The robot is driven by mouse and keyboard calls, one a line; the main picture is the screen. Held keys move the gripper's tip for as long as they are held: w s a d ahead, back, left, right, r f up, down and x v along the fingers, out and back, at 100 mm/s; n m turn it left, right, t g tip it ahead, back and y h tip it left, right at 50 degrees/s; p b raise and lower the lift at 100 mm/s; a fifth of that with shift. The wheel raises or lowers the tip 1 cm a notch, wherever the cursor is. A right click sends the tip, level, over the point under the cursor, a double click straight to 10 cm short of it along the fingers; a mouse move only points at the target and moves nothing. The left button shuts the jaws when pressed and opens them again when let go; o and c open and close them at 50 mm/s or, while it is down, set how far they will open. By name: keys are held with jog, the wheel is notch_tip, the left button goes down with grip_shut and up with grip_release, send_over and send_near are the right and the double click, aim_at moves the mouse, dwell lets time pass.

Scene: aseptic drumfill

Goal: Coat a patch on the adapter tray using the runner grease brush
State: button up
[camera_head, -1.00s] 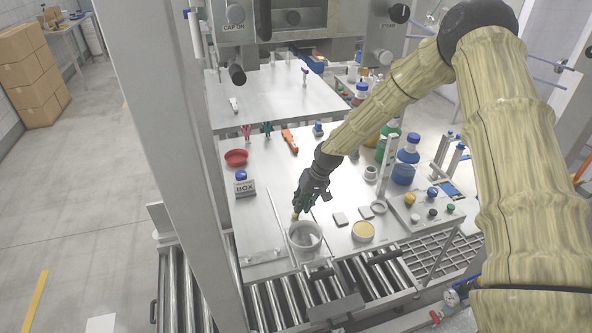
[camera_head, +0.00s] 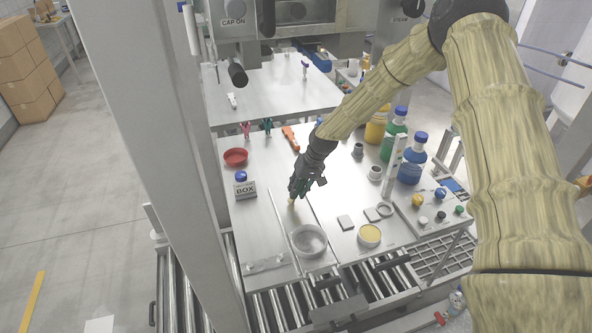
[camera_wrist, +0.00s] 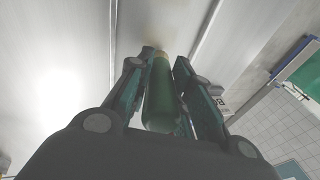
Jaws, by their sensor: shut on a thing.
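My gripper (camera_head: 299,186) is shut on the grease brush, whose dark green handle (camera_wrist: 161,95) shows between the fingers in the wrist view. In the head view the brush's yellowish tip (camera_head: 291,202) points down close to the steel table, behind the round pan; I cannot tell whether it touches. The round metal pan (camera_head: 307,252), open at the top, sits at the table's front. A tin with yellow contents (camera_head: 369,235) stands to its right. I cannot tell which surface is the adapter tray.
Blue-capped bottles (camera_head: 411,160) and a knob panel (camera_head: 437,207) are at the right. Flat grey squares (camera_head: 345,222) lie right of the gripper. Rollers (camera_head: 280,310) run in front.

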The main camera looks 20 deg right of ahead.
jog(key=r, duration=0.2)
jog(key=r+p, duration=0.1)
jog(key=r, duration=0.1)
jog(key=shift+s+d, duration=0.1)
jog(key=shift+s, duration=0.25)
jog(key=shift+w+r+p, duration=0.3)
jog(key=shift+r+p, duration=0.35)
jog(key=shift+r, duration=0.2)
jog(key=shift+s+r+p, duration=0.2)
jog(key=shift+r+p, duration=0.15)
jog(key=shift+r, duration=0.6)
jog(key=shift+f, duration=0.1)
jog(key=shift+w, duration=0.1)
